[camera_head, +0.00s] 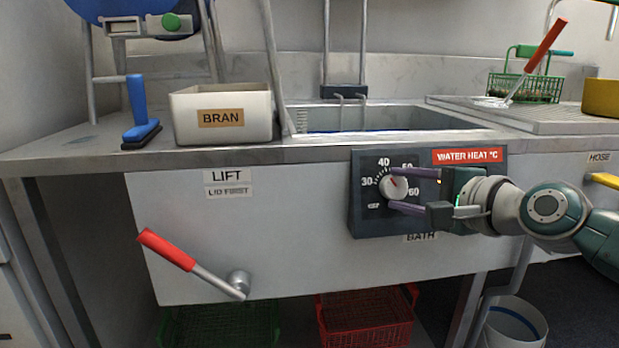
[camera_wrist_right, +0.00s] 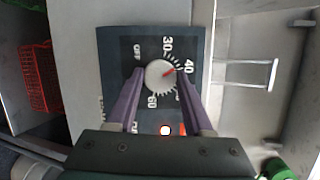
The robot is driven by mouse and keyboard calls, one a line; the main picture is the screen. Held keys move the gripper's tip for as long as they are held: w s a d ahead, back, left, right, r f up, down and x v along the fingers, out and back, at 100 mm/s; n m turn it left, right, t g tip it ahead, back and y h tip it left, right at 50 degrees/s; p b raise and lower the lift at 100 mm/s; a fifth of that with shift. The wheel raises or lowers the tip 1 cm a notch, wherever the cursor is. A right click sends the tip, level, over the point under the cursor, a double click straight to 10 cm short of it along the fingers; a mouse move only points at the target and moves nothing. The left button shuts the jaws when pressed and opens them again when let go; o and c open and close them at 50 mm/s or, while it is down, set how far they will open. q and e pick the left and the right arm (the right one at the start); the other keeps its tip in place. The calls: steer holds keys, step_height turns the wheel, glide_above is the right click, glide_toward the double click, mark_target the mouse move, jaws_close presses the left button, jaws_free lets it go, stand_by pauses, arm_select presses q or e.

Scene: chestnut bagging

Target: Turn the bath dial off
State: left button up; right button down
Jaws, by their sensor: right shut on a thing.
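The bath dial (camera_head: 394,187) is a round pale knob with a red pointer on a dark panel (camera_head: 365,225) at the front of the sink. It also shows in the right wrist view (camera_wrist_right: 160,75), where the red pointer is near the 40 mark. OFF is printed to the left of 30 there. My right gripper (camera_head: 391,190) reaches in from the right, its two purple fingers shut on the dial, one on each side. In the wrist view the gripper (camera_wrist_right: 158,82) partly hides the panel lettering. My left gripper is not in view.
A red-handled lift crank (camera_head: 170,250) juts out at the left. A BRAN box (camera_head: 250,105) and a blue-handled tool (camera_head: 137,100) stand on the counter. Red and green crates (camera_head: 365,325) sit below. A white bucket (camera_head: 515,325) is below right.

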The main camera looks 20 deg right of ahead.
steer(key=n+p, duration=0.1)
steer(key=n+g+p, duration=0.1)
steer(key=n, duration=0.1)
steer(key=shift+r+n, duration=0.3)
steer(key=shift+r, duration=0.05)
steer(key=n+g+p, duration=0.1)
steer(key=n+p, duration=0.1)
steer(key=shift+w+r+n+p, duration=0.1)
steer(key=shift+n+p, duration=0.2)
steer(key=n+p, duration=0.2)
steer(key=n+g+h+p, duration=0.1)
steer(key=n+p, duration=0.2)
steer(key=shift+a+r+g+h, duration=0.1)
steer(key=shift+g+h, duration=0.2)
steer(key=n+p, duration=0.2)
steer(key=shift+n+h, duration=0.3)
steer(key=shift+h, duration=0.1)
steer(key=shift+w+a+n+g+h+p, duration=0.15)
steer(key=shift+n+g+h+p, duration=0.2)
steer(key=shift+n, duration=0.35)
steer(key=shift+n+g+h+p, duration=0.3)
steer(key=shift+n+h, duration=0.25)
steer(key=shift+n, duration=0.75)
steer(key=shift+f, duration=0.2)
